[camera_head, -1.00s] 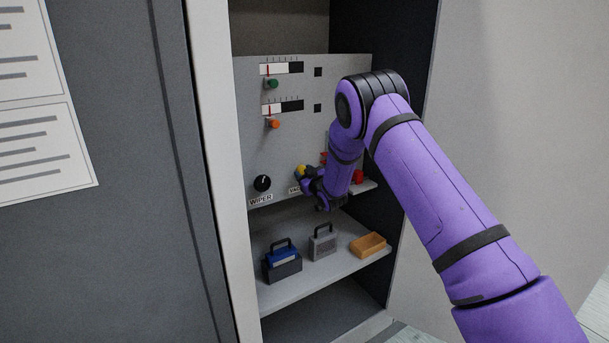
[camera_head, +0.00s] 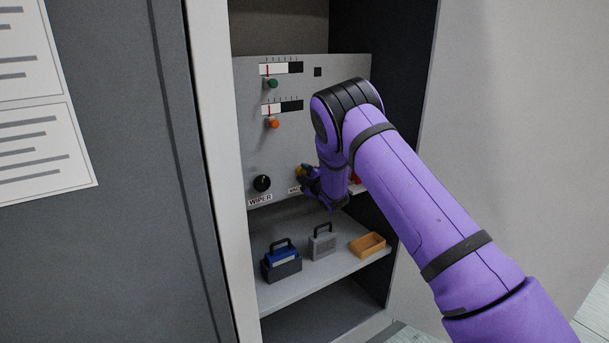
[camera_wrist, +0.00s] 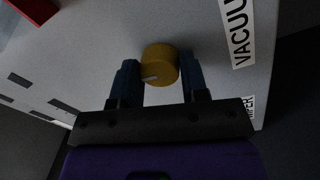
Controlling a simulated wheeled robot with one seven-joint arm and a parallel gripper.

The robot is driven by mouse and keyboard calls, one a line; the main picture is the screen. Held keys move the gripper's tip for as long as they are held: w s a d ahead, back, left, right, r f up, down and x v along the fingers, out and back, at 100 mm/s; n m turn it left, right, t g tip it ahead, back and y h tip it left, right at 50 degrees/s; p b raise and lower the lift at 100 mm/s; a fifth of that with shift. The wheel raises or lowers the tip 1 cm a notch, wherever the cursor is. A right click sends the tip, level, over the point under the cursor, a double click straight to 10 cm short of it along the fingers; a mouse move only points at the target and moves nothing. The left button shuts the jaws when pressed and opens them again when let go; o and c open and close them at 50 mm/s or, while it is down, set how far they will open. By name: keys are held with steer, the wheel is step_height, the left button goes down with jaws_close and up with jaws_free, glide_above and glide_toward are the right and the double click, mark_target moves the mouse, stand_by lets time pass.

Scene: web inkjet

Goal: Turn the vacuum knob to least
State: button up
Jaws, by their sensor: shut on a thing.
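The vacuum knob (camera_wrist: 159,63) is a yellow round knob with a pale pointer mark, on the grey panel beside the label VACUUM (camera_wrist: 238,32). In the head view, only a bit of the yellow knob (camera_head: 299,171) shows behind my gripper. My gripper (camera_wrist: 158,72) is shut on the knob, with one dark finger on each side of it. In the head view my gripper (camera_head: 307,178) is at the panel's lower part, mostly hidden by my purple arm.
A black wiper knob (camera_head: 262,183) sits left of my gripper. Green (camera_head: 271,84) and orange (camera_head: 273,123) knobs with gauges are above. The shelf below holds a blue-topped case (camera_head: 283,262), a grey case (camera_head: 322,243) and an orange tray (camera_head: 367,245).

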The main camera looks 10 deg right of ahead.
steer(key=shift+n, duration=0.9)
steer(key=o, duration=0.9)
steer(key=shift+s+d, duration=0.1)
steer(key=v, duration=1)
steer(key=shift+s+d+f, duration=0.1)
steer(key=shift+s, duration=0.15)
